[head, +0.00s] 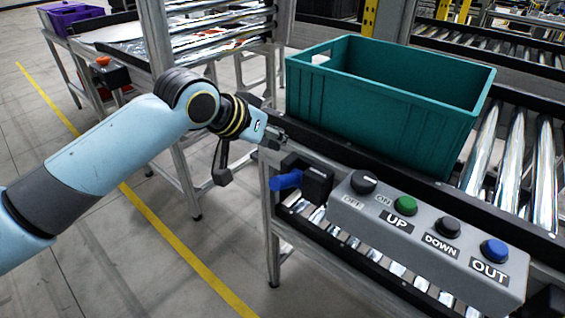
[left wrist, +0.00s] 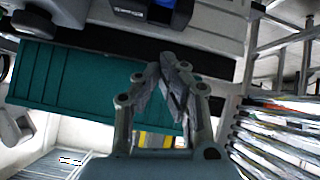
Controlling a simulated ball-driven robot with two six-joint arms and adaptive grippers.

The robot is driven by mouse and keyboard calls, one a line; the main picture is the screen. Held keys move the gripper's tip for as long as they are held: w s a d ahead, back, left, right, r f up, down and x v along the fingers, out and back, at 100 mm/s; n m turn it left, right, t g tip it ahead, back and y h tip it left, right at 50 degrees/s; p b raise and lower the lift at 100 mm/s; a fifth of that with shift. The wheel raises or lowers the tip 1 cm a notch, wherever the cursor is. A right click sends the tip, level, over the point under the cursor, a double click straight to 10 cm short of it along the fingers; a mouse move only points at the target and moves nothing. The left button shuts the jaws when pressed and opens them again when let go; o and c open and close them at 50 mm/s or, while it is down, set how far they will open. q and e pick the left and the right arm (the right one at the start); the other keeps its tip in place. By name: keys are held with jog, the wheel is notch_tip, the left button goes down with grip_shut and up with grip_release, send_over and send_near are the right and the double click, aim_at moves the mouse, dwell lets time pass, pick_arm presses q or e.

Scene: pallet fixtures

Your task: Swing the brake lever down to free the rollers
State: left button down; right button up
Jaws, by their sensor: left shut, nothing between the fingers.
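The brake lever appears to be the blue handle (head: 285,181) on a black housing (head: 317,184) at the conveyor's front left corner. The handle sticks out to the left, about level. My left gripper (head: 278,137) is shut and empty. It is above the lever and apart from it, beside the conveyor's end. Its closed fingertips (left wrist: 172,68) show in the left wrist view. My right gripper is not in view. The rollers (head: 508,150) are bare right of the crate.
A teal crate (head: 385,104) stands on the conveyor just right of my left gripper. A grey control box (head: 425,240) with a knob and several buttons sits right of the lever. A metal rack (head: 215,35) stands behind my arm. The floor to the left is open.

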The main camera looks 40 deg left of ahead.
aim_at(285, 181)
pick_arm(q)
jog(key=x, duration=0.3)
jog(key=shift+w+f, duration=0.25)
jog(key=shift+w, duration=0.1)
jog(key=shift+s+d+f, duration=0.1)
jog(key=shift+s+f, duration=0.25)
jog(key=shift+f, duration=0.25)
jog(key=shift+s+d+f, duration=0.1)
jog(key=shift+s+f, duration=0.25)
jog(key=shift+f, duration=0.2)
jog(key=shift+s+d+f, duration=0.15)
jog(key=shift+s+f, duration=0.2)
jog(key=shift+f, duration=0.2)
